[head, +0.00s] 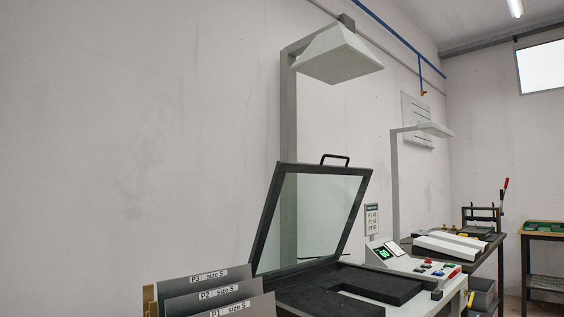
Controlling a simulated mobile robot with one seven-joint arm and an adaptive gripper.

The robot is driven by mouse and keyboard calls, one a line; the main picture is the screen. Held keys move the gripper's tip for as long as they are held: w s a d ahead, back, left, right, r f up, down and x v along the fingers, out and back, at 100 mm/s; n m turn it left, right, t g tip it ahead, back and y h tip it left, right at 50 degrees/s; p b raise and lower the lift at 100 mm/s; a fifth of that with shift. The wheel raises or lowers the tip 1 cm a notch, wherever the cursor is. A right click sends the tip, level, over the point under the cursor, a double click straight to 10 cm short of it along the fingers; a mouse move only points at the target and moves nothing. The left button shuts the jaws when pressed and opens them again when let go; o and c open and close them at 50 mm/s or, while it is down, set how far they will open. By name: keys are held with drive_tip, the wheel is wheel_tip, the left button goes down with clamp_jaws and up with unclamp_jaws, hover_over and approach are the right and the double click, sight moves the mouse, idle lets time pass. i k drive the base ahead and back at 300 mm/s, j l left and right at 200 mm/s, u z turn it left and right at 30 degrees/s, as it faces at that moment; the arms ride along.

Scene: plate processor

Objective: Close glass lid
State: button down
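The glass lid (310,222) is a clear pane in a black frame. It stands open, tilted up and leaning back from its hinged lower edge. A black handle (335,157) sits on its top edge. Below it lies the black bed (375,283) of the plate processor, with a raised block around a recess. My gripper is not in view, so its state and its distance from the lid are hidden.
Plates labelled P1, P2 and P3 (207,277) stand in a rack at front left. A control panel (420,265) with buttons and a green display is right of the bed. A lamp hood (340,55) hangs above the lid. Benches (475,262) stand at far right.

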sight(281, 167)
drive_tip(key=i+l+u, duration=0.1)
drive_tip(key=u, duration=0.3)
drive_tip(key=l+u, duration=0.25)
drive_tip(key=u, duration=0.15)
drive_tip(key=l+u, duration=0.25)
drive_tip(key=u, duration=0.15)
drive_tip(key=l+u, duration=0.5)
drive_tip(key=l, duration=0.65)
